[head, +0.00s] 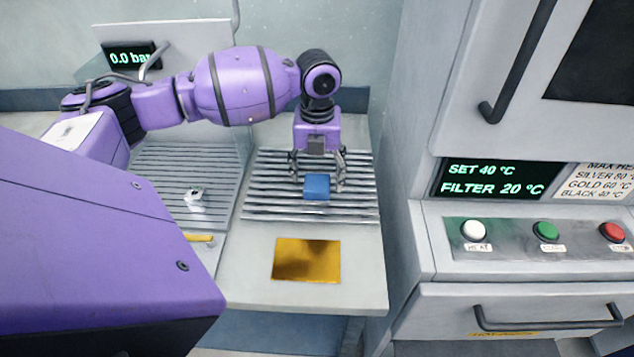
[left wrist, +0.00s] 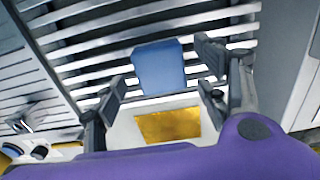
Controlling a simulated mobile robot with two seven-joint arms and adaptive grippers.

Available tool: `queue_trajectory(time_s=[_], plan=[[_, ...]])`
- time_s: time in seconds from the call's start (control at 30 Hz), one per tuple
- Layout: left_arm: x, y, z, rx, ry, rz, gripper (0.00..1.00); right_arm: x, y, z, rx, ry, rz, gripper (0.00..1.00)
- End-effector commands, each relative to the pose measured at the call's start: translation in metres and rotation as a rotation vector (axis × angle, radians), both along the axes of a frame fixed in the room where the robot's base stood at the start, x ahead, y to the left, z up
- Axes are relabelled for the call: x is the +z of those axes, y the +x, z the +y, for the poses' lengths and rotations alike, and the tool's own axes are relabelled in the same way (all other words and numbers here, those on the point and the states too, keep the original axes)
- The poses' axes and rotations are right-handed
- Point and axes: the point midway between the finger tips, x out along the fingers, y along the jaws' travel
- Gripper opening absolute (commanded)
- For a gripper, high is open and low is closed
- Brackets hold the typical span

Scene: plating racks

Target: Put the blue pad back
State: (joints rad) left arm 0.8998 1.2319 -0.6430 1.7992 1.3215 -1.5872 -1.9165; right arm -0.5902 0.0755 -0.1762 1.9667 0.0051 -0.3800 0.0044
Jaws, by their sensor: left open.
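The blue pad (head: 317,187) sits on the slatted metal rack (head: 265,208) on the right part of the bench. It also shows in the left wrist view (left wrist: 159,67), lying across the slats. My left gripper (head: 317,183) points down over the pad with its fingers apart, one on each side. In the left wrist view the open left gripper (left wrist: 162,90) has clear gaps between its fingers and the pad. I cannot tell how high the fingertips are above the slats. My right gripper is not in view.
A gold plate (head: 306,260) lies flat on the bench in front of the rack. A second slatted area (head: 172,205) with a small metal fitting (head: 195,196) and a yellow handle (head: 199,238) is to the left. A control cabinet (head: 520,240) stands close on the right.

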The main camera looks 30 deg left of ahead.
Motion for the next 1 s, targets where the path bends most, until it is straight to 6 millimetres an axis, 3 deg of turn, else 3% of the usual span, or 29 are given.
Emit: queue_trajectory(time_s=[0.2,0.4,1.0], plan=[[0.049,0.001,0.0,0.0,0.0,-0.004,0.67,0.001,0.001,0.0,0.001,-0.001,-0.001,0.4],[0.075,0.0,0.0,0.0,0.001,-0.001,0.67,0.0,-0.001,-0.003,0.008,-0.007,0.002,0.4],[0.082,0.0,0.0,0.001,-0.001,0.001,0.67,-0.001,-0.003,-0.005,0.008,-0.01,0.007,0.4]])
